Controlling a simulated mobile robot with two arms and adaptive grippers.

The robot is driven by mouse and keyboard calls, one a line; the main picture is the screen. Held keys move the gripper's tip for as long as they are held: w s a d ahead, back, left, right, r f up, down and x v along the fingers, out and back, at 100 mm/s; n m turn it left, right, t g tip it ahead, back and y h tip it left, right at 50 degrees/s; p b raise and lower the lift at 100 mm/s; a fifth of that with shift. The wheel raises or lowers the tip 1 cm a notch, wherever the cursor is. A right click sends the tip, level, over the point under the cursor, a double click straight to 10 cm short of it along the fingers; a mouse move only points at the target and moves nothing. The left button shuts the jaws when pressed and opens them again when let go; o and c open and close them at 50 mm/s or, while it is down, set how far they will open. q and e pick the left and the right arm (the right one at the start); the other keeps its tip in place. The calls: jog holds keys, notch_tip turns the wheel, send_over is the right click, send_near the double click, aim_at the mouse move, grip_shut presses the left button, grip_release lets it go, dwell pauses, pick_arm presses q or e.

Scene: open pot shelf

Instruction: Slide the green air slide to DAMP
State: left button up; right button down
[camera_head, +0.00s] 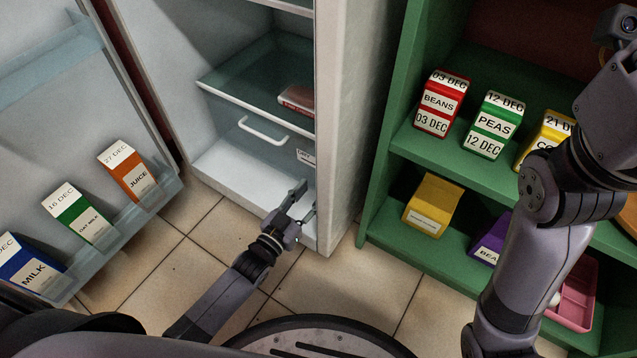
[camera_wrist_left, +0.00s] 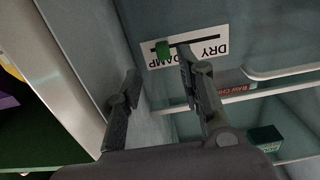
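The green air slide (camera_wrist_left: 163,48) is a small green knob on a dark slot in a white label (camera_wrist_left: 208,44) in the left wrist view. The label is upside down there, with DRY at the right and DAMP at the left. The slide sits toward the DAMP end of the slot. In the head view the label (camera_head: 306,156) is tiny on the fridge drawer front, and the slide cannot be made out. My left gripper (camera_head: 302,204) is open and empty in front of the drawer. One fingertip is just right of the slide in the wrist view; contact is unclear. My right gripper is out of view.
The drawer handle (camera_head: 264,131) is left of the label. A red package (camera_head: 297,99) lies above. The open fridge door (camera_head: 70,100) holds cartons at left. A green shelf (camera_head: 400,140) with boxes stands right, partly behind my right arm. Tiled floor is clear between.

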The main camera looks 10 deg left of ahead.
pick_arm(q)
jog(key=v, duration=0.6)
jog(key=shift+s, duration=0.3)
